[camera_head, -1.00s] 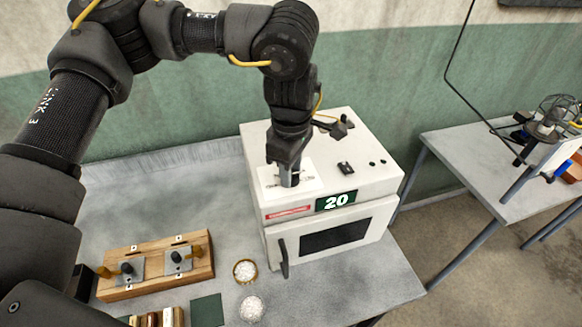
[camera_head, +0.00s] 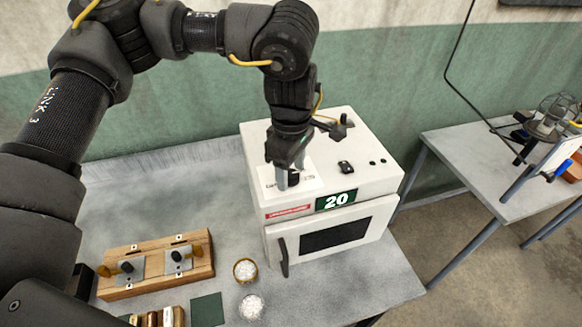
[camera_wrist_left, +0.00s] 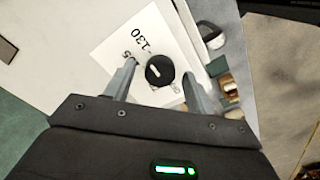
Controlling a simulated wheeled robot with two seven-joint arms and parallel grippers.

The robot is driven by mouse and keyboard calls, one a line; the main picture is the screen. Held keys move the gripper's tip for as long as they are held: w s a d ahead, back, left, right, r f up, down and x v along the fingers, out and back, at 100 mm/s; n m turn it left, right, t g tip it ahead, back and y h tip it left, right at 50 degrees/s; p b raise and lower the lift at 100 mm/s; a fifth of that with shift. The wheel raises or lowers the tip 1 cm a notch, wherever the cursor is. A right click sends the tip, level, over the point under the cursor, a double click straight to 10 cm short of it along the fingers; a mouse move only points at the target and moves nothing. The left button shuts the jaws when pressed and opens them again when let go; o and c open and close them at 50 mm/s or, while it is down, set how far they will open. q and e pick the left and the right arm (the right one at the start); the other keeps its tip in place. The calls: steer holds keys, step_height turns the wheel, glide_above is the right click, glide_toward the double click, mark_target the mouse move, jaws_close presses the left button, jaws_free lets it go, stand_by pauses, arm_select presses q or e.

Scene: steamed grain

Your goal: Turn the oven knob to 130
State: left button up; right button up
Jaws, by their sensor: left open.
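The white oven (camera_head: 372,186) stands on the table with its door shut; its green display (camera_head: 336,200) reads 20. The black round knob (camera_wrist_left: 160,70) has a white pointer mark and sits on a white dial card (camera_wrist_left: 118,50) on the oven top. The card shows "130" and a partly covered number ending in 5. My left gripper (camera_head: 290,178) is over the dial, pointing down. In the wrist view its open fingers (camera_wrist_left: 159,68) stand on either side of the knob, with gaps visible. In the head view the gripper mostly hides the knob. My right gripper is not in view.
A small black part (camera_head: 345,167) sits on the oven top, right of the dial. A second table (camera_head: 470,160) stands at right.

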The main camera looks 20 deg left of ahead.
mark_target(291, 174)
arm_select(q)
steer(key=shift+r, duration=0.15)
steer(key=shift+r, duration=0.3)
step_height(291, 174, up, 10)
steer(key=b, duration=0.2)
steer(key=shift+f, duration=0.1)
